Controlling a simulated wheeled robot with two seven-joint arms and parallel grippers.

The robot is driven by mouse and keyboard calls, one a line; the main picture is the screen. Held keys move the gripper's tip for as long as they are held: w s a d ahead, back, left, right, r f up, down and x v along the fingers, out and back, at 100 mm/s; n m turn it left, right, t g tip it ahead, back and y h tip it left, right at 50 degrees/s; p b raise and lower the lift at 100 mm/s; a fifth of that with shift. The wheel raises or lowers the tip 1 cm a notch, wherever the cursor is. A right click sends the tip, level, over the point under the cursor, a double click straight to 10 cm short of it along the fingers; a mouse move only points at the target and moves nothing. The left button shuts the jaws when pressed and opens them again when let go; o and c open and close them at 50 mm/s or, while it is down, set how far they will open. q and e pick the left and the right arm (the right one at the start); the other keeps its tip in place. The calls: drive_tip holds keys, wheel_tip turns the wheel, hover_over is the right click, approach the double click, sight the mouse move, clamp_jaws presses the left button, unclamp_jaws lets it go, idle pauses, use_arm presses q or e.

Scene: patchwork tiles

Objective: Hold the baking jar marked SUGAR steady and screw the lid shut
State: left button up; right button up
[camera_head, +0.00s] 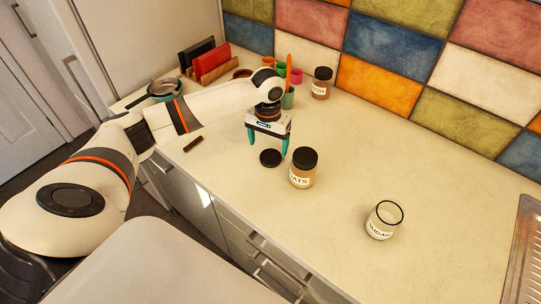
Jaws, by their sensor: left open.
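The SUGAR jar (381,228) is clear glass with a white label and stands upright on the counter at the right, with no lid on its open dark-rimmed mouth. A loose dark round lid (270,159) lies flat on the counter, left of the OATS jar (301,178). My left gripper (269,149) points down just above or behind this lid, its teal fingers apart with nothing between them. Whether the fingers touch the lid cannot be told. My right gripper is out of view.
The OATS jar has a dark lid and stands close to my left gripper. Another lidded jar (321,83) stands by the tiled wall. A pan (163,89), a rack (210,65) and small cups are at the back left. A sink (524,260) edges the right; the counter around the SUGAR jar is clear.

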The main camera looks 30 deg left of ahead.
sight(270, 156)
use_arm(q)
drive_tip(key=shift+w+f, duration=0.15)
drive_tip(key=shift+f, duration=0.1)
drive_tip(key=f, duration=0.1)
drive_tip(key=f+p, duration=0.1)
drive_tip(key=f, duration=0.1)
drive_tip(key=shift+w+d+f+p, duration=0.1)
drive_tip(key=shift+w+f+p, duration=0.2)
drive_tip(key=shift+f, duration=0.6)
drive_tip(key=shift+c, duration=0.5)
drive_tip(key=c, duration=0.9)
